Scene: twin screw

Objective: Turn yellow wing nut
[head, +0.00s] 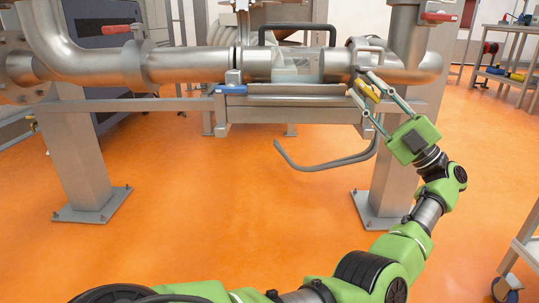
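The yellow wing nut (368,91) is on the clamp (366,50) at the right end of the horizontal steel pipe section.
A blue wing nut (231,89) is on the clamp at the left of the pipe section. A bent grey handle (322,163) hangs below the frame. Steel legs (77,155) stand on the orange floor (240,225). Carts stand at the right edge.

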